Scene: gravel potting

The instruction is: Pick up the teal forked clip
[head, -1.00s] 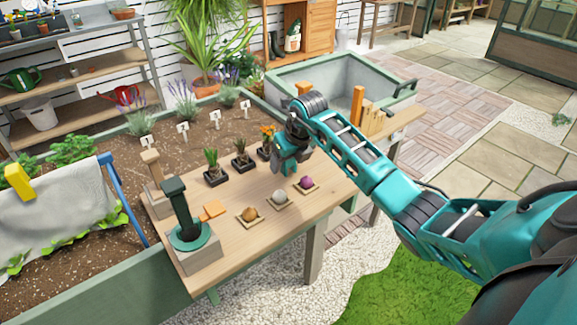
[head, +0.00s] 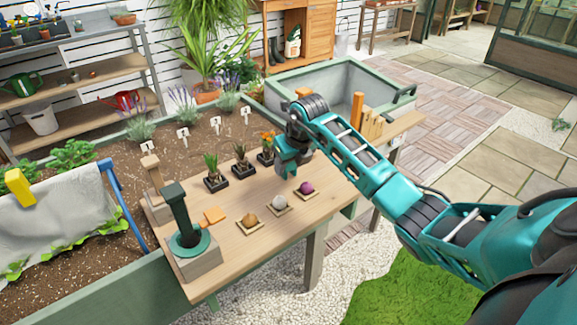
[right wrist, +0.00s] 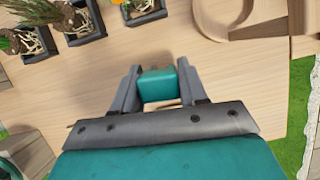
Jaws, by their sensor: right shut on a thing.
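My right gripper (head: 287,168) is over the wooden bench, just right of the potted plants. In the right wrist view, the fingers of my right gripper (right wrist: 159,88) are closed on the sides of a teal block-like piece (right wrist: 158,84), which looks like the teal forked clip. Only its rounded teal end shows; any fork is hidden. In the head view the clip cannot be made out against the teal gripper. Whether it touches the bench top is unclear. My left gripper is not in view.
The wooden bench (head: 240,253) holds several small black pots, including one with orange flowers (head: 266,149). A dark green upright tool (head: 175,205) stands at the left.

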